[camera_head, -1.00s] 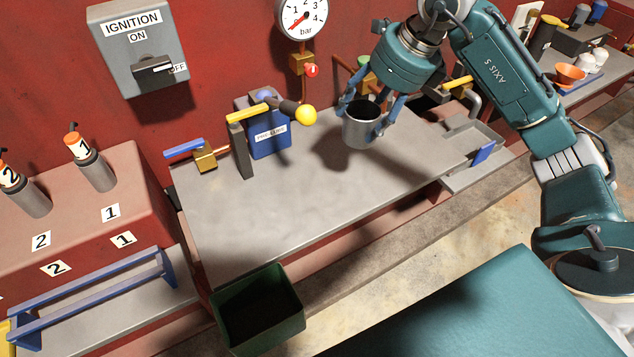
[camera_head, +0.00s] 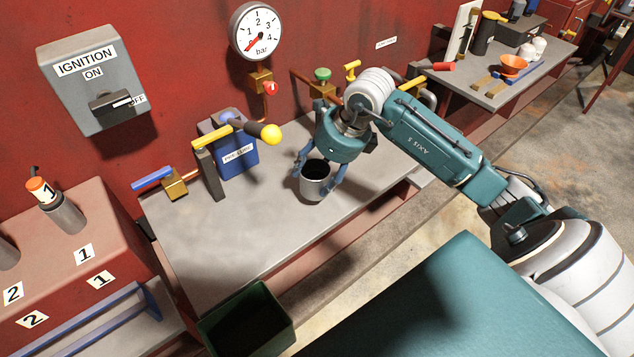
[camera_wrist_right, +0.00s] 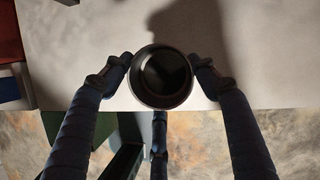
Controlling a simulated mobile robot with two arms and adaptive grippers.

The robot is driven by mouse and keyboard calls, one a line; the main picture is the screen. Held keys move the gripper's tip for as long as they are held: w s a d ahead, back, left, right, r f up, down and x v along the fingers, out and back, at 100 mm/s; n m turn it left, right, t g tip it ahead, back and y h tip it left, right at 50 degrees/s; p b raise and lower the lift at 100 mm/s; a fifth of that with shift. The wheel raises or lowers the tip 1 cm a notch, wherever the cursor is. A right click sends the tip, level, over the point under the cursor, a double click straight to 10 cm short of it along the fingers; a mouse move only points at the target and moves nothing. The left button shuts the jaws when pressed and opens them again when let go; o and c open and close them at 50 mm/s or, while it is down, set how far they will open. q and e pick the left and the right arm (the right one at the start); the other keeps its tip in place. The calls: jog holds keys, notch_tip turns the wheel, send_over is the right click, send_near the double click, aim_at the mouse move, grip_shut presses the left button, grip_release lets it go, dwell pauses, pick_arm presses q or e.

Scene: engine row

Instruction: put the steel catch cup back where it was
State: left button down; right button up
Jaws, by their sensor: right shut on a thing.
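The steel catch cup (camera_head: 314,186) is a grey metal cup with a dark inside. It is upright over the grey bench top (camera_head: 230,240), close to the blue pressure box. My right gripper (camera_head: 318,178) is shut on the cup from its sides. In the right wrist view the cup (camera_wrist_right: 160,77) sits between the fingers of my right gripper (camera_wrist_right: 160,80), its opening toward the camera. I cannot tell whether the cup's base touches the bench. My left gripper is not in view.
A blue box (camera_head: 236,158) and a yellow-handled lever (camera_head: 215,138) stand left of the cup. A pressure gauge (camera_head: 256,31) and a green-knobbed valve (camera_head: 322,80) are behind it. A dark green bin (camera_head: 250,320) stands below the front edge. The bench's left front is clear.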

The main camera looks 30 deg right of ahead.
notch_tip(320, 180, down, 4)
jog(key=shift+f+p, duration=0.15)
jog(key=shift+p, duration=0.25)
jog(key=shift+f, duration=0.1)
jog(key=shift+f, duration=0.15)
jog(key=o, duration=1.3)
jog(key=shift+r, duration=0.3)
jog(key=shift+s+d+r, duration=0.15)
jog(key=shift+r, duration=0.2)
jog(key=b+v, duration=0.2)
jog(key=v, duration=0.9)
